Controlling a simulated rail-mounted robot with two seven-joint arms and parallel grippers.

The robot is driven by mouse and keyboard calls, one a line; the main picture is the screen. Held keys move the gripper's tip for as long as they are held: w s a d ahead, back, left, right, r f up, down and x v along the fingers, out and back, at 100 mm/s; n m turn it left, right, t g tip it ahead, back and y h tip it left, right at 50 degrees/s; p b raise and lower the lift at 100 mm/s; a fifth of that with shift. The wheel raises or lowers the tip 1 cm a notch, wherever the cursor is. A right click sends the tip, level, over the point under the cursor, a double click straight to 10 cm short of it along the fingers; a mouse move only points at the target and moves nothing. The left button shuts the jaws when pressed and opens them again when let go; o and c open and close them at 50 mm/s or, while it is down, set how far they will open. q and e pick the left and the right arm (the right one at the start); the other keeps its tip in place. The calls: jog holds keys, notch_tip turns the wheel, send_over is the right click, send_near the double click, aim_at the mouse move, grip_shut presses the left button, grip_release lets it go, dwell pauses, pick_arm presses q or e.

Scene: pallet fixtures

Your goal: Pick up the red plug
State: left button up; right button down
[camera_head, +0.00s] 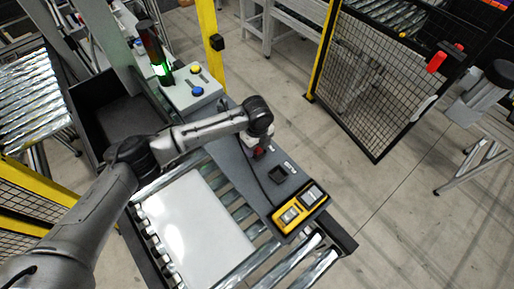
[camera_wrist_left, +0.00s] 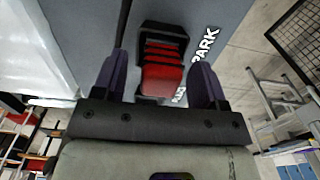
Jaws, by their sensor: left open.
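The red plug (camera_wrist_left: 162,72) sits in a black holder (camera_wrist_left: 165,35) on a grey panel, beside white lettering that reads PARK. In the head view the plug (camera_head: 259,154) is a small red patch, partly hidden by my left gripper (camera_head: 257,147). My left gripper (camera_wrist_left: 160,80) is open, with one dark finger on each side of the plug in the left wrist view. I cannot tell whether the fingers touch it. My right gripper is not in view.
A dark square socket (camera_head: 279,174) and a yellow device (camera_head: 300,208) lie further along the panel (camera_head: 246,180). A white plate (camera_head: 195,228) rests on the rollers beside it. A box with yellow and blue buttons (camera_head: 192,90) and a lit stack light (camera_head: 158,60) stand behind.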

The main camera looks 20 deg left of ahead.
pick_arm(q)
jog(key=c, duration=1)
jog(key=shift+r, duration=0.1)
jog(key=shift+c, duration=0.2)
